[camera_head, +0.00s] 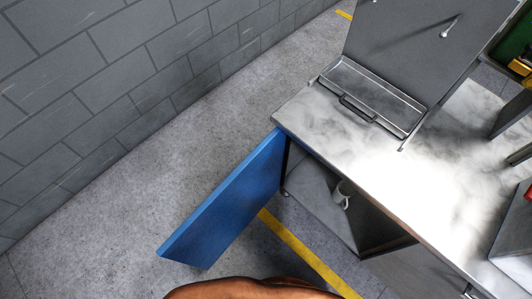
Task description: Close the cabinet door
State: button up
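The blue cabinet door (225,205) stands open, swung out to the left from the front corner of the metal-topped cabinet (365,160). Its far end meets the cabinet near the left corner of the worktop. The cabinet's inside (325,205) shows to the right of the door, with a small white cup-like object (342,194) in it. My gripper is not in view. An orange-brown rounded shape at the bottom edge partly hides the floor; I cannot tell what it is.
A metal tray with a handle (372,97) lies on the worktop before an upright grey panel (420,45). A grey block wall (120,75) runs along the left. Bare floor (185,150) lies between wall and door. A yellow line (305,255) crosses the floor.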

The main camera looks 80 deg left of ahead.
aim_at(204, 237)
jog(key=z, duration=0.1)
jog(key=k, duration=2.45)
jog(key=u, duration=1.4)
jog(key=i, duration=0.5)
jog(key=z, duration=0.65)
jog(key=k, duration=1.1)
jog(key=u, duration=1.85)
jog(key=i, duration=0.45)
jog(key=z, duration=0.05)
